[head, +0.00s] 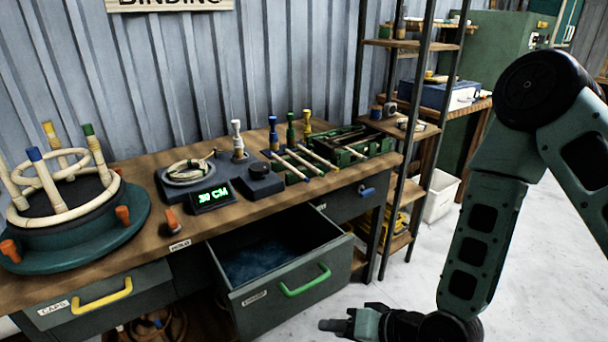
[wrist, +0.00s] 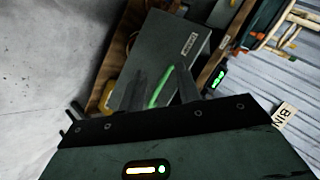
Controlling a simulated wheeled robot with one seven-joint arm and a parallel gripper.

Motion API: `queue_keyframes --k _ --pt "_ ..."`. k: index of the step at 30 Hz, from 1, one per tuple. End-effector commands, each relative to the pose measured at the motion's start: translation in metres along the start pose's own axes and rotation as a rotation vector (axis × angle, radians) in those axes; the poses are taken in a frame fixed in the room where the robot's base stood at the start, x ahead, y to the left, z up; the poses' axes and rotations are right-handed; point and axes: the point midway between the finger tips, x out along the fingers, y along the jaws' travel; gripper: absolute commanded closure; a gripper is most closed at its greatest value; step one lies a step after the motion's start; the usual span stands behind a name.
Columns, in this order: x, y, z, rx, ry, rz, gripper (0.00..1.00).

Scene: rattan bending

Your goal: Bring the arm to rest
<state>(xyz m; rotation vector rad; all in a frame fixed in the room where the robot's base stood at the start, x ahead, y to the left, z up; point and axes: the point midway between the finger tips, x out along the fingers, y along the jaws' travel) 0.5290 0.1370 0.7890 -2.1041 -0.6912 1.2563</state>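My arm (head: 483,235) hangs down on the right of the head view, bent at the elbow. My gripper (head: 330,325) is low at the bottom edge, in front of the bench and right of the open drawer (head: 250,311), apart from it. In the wrist view, the two dark fingers of my gripper (wrist: 162,88) stand apart with nothing seen between them. The drawer's green handle (head: 305,281) shows beyond the fingers in the wrist view (wrist: 161,88). The drawer is pulled out, with a dark blue bottom and no object visible inside.
The wooden bench (head: 144,232) holds a round rattan frame on a teal turntable (head: 137,218), a green-lit display (head: 211,197), coloured pegs and a green tray (head: 375,144). A shelf rack (head: 370,215) and white bin (head: 440,196) stand right. Floor before the rack is clear.

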Motion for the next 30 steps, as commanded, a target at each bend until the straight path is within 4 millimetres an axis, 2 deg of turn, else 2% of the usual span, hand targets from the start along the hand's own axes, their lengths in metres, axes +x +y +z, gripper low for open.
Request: queue_keyframes --k 1,8,15,24,27,30 --pt "-0.007 -0.009 -0.005 -0.077 -0.039 0.038 0.66" --pt "-0.047 -0.031 -0.012 -0.345 -0.239 0.245 0.66" --pt "-0.116 -0.066 -0.015 -0.531 -0.421 0.431 0.66" --pt "-0.213 -0.117 0.006 -0.641 -0.623 0.557 0.66" --pt "-0.233 -0.126 0.013 -0.653 -0.668 0.569 0.66" --pt "-0.244 -0.131 0.018 -0.659 -0.694 0.575 0.66"
